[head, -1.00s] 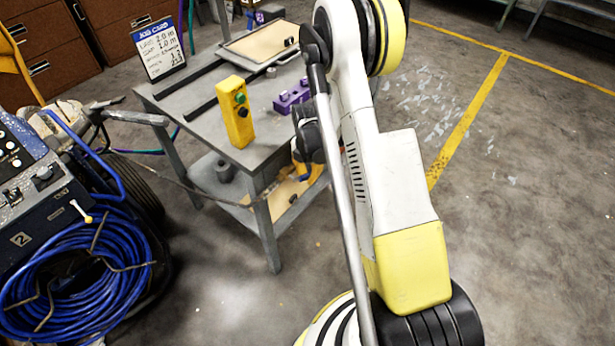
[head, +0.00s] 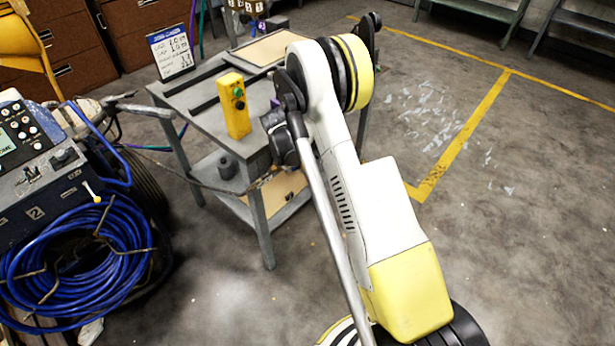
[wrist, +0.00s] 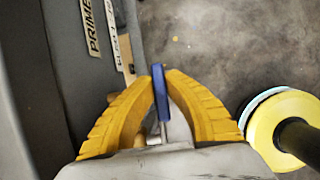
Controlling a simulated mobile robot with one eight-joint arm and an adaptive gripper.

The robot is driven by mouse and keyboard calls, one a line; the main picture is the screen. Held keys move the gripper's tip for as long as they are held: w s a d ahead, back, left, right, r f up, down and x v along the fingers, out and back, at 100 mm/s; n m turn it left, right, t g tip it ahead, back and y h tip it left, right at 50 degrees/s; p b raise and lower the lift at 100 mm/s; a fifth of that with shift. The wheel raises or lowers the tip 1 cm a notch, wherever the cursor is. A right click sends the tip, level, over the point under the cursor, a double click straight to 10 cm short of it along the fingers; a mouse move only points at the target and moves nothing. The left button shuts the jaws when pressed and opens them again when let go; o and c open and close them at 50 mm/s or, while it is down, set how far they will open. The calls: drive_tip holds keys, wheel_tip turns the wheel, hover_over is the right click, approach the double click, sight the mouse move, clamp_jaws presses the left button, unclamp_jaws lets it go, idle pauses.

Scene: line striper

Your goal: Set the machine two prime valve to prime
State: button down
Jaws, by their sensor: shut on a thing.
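In the wrist view, the yellow fingers of my gripper (wrist: 159,76) are closed on a blue lever-like piece (wrist: 160,100), which stands upright between the tips. A grey panel beside it carries a PRIME label (wrist: 91,28) and a second, partly readable label (wrist: 122,50). The piece looks like the prime valve's handle; its base and exact setting are hidden by the fingers. In the head view, the machine marked 2 (head: 34,213) is at the left, with a coiled blue hose (head: 80,255) on its side. My gripper is not visible in the head view.
A grey table (head: 212,125) holds a yellow button box (head: 235,105), a job card (head: 171,52) and dark bars. Brown cabinets (head: 85,50) stand behind. Open concrete floor (head: 530,220) with yellow lines lies to the right.

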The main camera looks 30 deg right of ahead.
drive_tip(key=shift+w+d+r+t+h, duration=0.15)
drive_tip(key=shift+r+t+h, duration=0.25)
drive_tip(key=shift+r+h, duration=0.65)
drive_tip(key=shift+f+h, duration=0.25)
drive_tip(key=c, duration=1.4)
unclamp_jaws()
drive_tip(key=v, duration=1.2)
drive_tip(key=shift+r, duration=0.1)
